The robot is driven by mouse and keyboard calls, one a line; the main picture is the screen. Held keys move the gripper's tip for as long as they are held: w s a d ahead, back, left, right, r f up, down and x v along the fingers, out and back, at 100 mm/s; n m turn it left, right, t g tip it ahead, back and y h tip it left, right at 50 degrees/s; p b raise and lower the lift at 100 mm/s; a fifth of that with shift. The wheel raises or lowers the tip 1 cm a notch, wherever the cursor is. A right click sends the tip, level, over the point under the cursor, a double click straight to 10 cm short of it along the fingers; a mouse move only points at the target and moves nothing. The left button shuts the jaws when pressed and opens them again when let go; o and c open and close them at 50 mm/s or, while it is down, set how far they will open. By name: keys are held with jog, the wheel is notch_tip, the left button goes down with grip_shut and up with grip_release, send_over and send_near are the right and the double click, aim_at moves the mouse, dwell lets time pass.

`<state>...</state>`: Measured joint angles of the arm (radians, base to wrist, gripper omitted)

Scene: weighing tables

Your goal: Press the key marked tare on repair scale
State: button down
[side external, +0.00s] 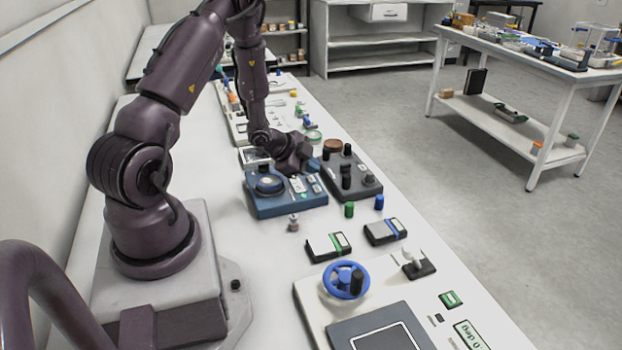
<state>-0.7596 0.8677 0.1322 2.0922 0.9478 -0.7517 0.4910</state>
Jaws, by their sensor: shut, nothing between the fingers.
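My gripper (311,166) is at the far end of my arm, over the back right edge of a blue device. It is shut and holds nothing; its fingertips are small and partly hidden. The blue device (262,207) has a round blue disc on top and light keys (298,185) at its right, close to my gripper. I cannot tell whether the gripper touches it. In front, a light board (312,300) carries a dark square plate (370,335) and a green display (470,335). No label for repair scale or tare is readable, so I cannot tell which device is meant.
A dark grey device (368,190) with black upright knobs stands right of my gripper. Green (349,210) and blue (379,202) cylinders, a small weight (293,223) and two small boxes (328,247) (384,231) lie in front. A blue ring (346,280) stands on the board.

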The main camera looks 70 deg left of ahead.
aim_at(311, 180)
jog(key=shift+f, duration=0.1)
dwell(0.3)
jog(key=shift+f, duration=0.35)
jog(key=shift+f, duration=0.35)
dwell(0.6)
jog(key=shift+r, duration=0.8)
jog(key=shift+r, duration=2.5)
